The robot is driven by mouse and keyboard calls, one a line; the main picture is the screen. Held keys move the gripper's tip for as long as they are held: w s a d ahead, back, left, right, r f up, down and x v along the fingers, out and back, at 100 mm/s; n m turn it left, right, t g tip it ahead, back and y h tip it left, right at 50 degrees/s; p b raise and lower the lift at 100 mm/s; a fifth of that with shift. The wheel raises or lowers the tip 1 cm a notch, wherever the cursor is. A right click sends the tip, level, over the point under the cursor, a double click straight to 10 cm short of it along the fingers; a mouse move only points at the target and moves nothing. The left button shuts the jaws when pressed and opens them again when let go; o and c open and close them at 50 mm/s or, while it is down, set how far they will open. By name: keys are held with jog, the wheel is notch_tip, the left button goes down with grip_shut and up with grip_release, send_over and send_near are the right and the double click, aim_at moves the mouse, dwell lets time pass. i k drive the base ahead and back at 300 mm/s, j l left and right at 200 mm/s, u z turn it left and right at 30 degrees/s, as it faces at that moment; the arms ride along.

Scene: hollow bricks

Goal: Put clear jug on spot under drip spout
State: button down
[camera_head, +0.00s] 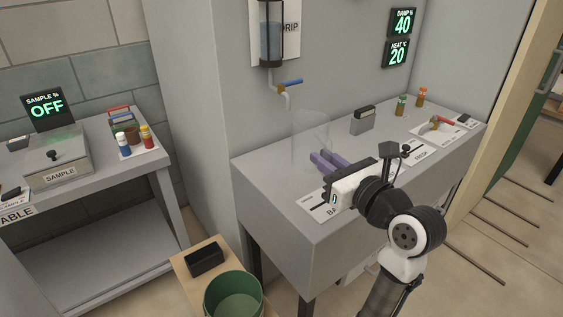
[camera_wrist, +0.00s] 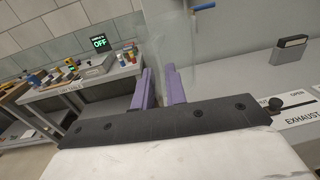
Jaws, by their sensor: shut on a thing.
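The clear jug (camera_head: 308,133) is a faint, see-through shape over the left part of the grey bench, below and a little right of the drip spout (camera_head: 287,97). In the wrist view the jug (camera_wrist: 167,40) rises beyond and between the purple fingers. My gripper (camera_head: 319,156) is shut on the jug, with its fingers reaching in from the right; the fingers also show in the wrist view (camera_wrist: 159,72). The jug looks upright. I cannot tell whether its base touches the bench, and no marked spot under the spout is discernible.
A clear drip tank (camera_head: 270,42) with a blue tap handle (camera_head: 291,83) hangs on the wall. The grey bench (camera_head: 265,172) carries a grey box (camera_head: 363,119) and small bottles (camera_head: 401,105) further right.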

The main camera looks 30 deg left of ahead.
aim_at(287, 164)
jog(key=k+j+z, duration=0.1)
jog(key=j, duration=0.3)
jog(key=k+j+z, duration=0.1)
jog(key=j, duration=0.35)
jog(key=i+j+z, duration=0.1)
jog(key=j, duration=0.5)
jog(key=j+z, duration=0.1)
jog(key=j, duration=0.5)
